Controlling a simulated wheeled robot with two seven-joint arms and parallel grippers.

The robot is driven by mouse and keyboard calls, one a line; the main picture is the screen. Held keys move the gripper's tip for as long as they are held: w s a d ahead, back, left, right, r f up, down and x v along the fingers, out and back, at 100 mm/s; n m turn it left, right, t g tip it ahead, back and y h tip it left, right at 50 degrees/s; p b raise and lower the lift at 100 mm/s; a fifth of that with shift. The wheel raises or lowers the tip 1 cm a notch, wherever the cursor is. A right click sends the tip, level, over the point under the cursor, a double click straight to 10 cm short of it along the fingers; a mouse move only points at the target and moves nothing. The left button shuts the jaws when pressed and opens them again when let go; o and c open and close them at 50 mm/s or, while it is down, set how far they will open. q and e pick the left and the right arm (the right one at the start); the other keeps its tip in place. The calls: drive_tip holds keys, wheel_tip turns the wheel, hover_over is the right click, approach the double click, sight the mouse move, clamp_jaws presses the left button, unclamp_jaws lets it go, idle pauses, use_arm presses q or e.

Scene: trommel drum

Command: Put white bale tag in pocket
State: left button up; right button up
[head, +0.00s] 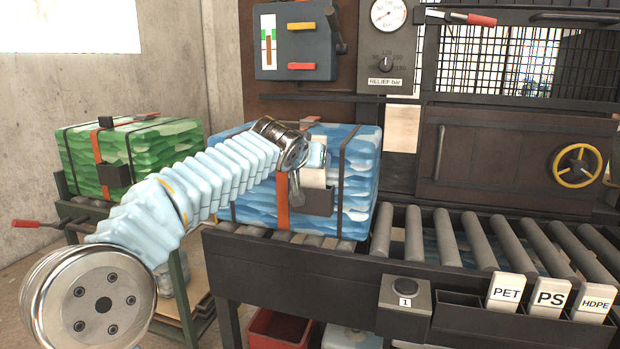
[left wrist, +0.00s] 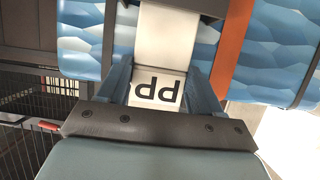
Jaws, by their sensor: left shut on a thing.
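The white bale tag (left wrist: 157,50), lettered PP, is between the fingers of my left gripper (left wrist: 162,85), which is shut on it. In the head view the tag (head: 313,177) shows pale in front of the blue bale (head: 357,185), just above the dark pocket (head: 317,202) on the bale's orange strap. In the left wrist view the tag's far end meets the edge of the dark pocket (left wrist: 190,5). I cannot tell whether the end is inside it. My left gripper (head: 317,155) is partly hidden behind its wrist. My right gripper is not in view.
The blue bale sits on a roller conveyor (head: 447,238). A rack (head: 455,306) at the front right holds white tags marked PET (head: 506,292), PS (head: 549,298) and HDPE (head: 594,302). A green bale (head: 130,155) with its own pocket stands at the left. A button box (head: 404,300) is in front.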

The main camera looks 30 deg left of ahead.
sight(312, 174)
use_arm(q)
drive_tip(key=shift+f+b, duration=0.35)
drive_tip(key=shift+f, duration=1.4)
drive_tip(key=shift+f, duration=0.2)
drive_tip(key=o, duration=1)
drive_tip(key=shift+r, duration=0.1)
drive_tip(key=shift+o, duration=0.2)
drive_tip(key=shift+r, duration=0.1)
drive_tip(key=b+v, duration=0.1)
drive_tip(key=v, duration=1.1)
